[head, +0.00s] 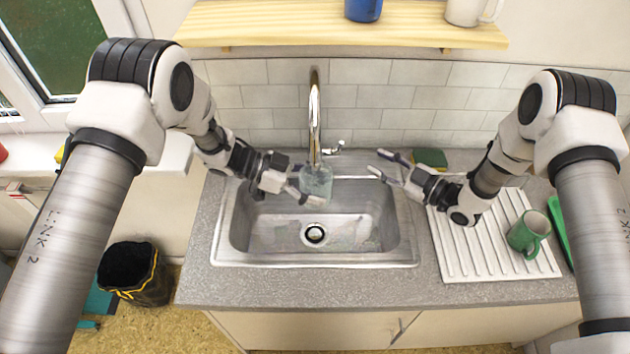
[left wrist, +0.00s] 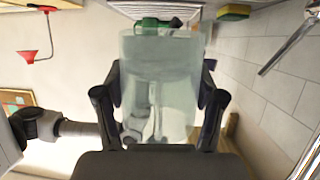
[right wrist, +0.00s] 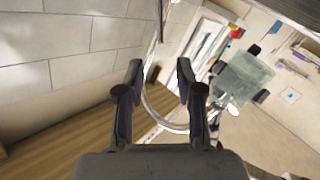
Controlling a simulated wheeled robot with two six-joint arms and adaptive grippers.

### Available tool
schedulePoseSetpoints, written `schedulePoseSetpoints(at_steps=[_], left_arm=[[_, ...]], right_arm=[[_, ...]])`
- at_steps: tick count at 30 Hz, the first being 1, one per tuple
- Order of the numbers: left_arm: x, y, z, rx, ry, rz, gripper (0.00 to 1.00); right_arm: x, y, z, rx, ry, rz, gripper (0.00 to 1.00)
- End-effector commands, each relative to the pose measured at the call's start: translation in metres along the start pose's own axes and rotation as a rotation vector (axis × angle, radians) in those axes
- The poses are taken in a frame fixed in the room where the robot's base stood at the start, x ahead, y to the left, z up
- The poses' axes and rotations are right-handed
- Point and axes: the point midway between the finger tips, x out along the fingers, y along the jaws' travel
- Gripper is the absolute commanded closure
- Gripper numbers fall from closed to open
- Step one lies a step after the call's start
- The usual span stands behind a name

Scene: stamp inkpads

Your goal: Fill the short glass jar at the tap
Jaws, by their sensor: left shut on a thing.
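The short glass jar (head: 316,182) is clear and pale. My left gripper (head: 302,187) is shut on it and holds it upright or nearly so above the back of the sink. In the left wrist view the jar (left wrist: 160,85) fills the space between the two fingers. The tap (head: 315,108) has a tall curved steel spout that comes down just behind or above the jar. Its small lever (head: 333,147) is right of the spout. I cannot tell whether water runs. My right gripper (head: 383,164) is open and empty, right of the tap; its view shows the curved spout (right wrist: 150,95) beyond its fingers.
The steel sink (head: 345,258) lies below, its basin empty. A white ribbed drainboard (head: 455,255) with a green mug (head: 528,234) is at right. A green and yellow sponge (head: 430,158) lies behind my right gripper. A wooden shelf (head: 340,30) hangs above.

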Motion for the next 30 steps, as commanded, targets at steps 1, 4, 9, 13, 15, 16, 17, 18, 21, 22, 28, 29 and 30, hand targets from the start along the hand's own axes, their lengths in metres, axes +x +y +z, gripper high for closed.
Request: schedulePoseSetpoints(at_steps=[1, 4, 9, 13, 15, 16, 17, 18, 21, 22, 28, 29, 30], left_arm=[[0.0, 0.0, 0.0, 0.0, 0.001, 0.0, 0.8], [-0.001, 0.0, 0.0, 0.0, 0.001, -0.001, 0.8], [-0.027, -0.001, 0.01, -0.001, 0.003, -0.005, 0.8], [-0.051, -0.001, 0.02, -0.001, 0.003, -0.005, 0.8], [-0.062, -0.001, 0.025, -0.001, 0.002, -0.004, 0.8], [-0.065, -0.001, 0.026, 0.0, 0.002, -0.003, 0.8], [-0.067, -0.001, 0.027, 0.0, 0.001, -0.001, 0.8], [-0.069, -0.001, 0.028, 0.0, 0.001, -0.001, 0.8], [-0.068, 0.0, 0.027, 0.001, 0.001, 0.0, 0.8], [-0.068, 0.0, 0.027, 0.001, 0.001, 0.0, 0.8], [-0.068, 0.0, 0.028, 0.0, 0.0, 0.0, 0.8], [-0.068, 0.0, 0.028, 0.0, 0.0, 0.0, 0.8], [-0.068, 0.0, 0.028, 0.0, 0.0, 0.0, 0.8]], right_arm=[[0.0, 0.0, 0.0, 0.0, 0.0, 0.0, 0.64], [0.0, 0.0, 0.0, 0.0, 0.0, 0.0, 0.64], [0.0, 0.0, 0.0, 0.0, 0.0, 0.0, 0.64], [0.0, 0.0, 0.0, 0.0, 0.0, 0.0, 0.64], [0.0, 0.0, 0.0, 0.0, 0.0, 0.0, 0.64], [0.0, 0.0, 0.0, 0.0, 0.0, 0.0, 0.64], [0.0, 0.0, 0.0, 0.0, 0.0, 0.0, 0.64], [0.0, 0.0, 0.0, 0.0, 0.0, 0.0, 0.64], [0.0, 0.0, 0.0, 0.0, 0.0, 0.0, 0.64], [0.0, 0.0, 0.0, 0.0, 0.0, 0.0, 0.64], [0.0, 0.0, -0.001, -0.059, 0.003, 0.001, 1.0], [0.0, 0.001, -0.001, -0.096, 0.007, 0.002, 1.0], [0.0, 0.001, -0.003, -0.16, 0.016, 0.005, 1.0]])
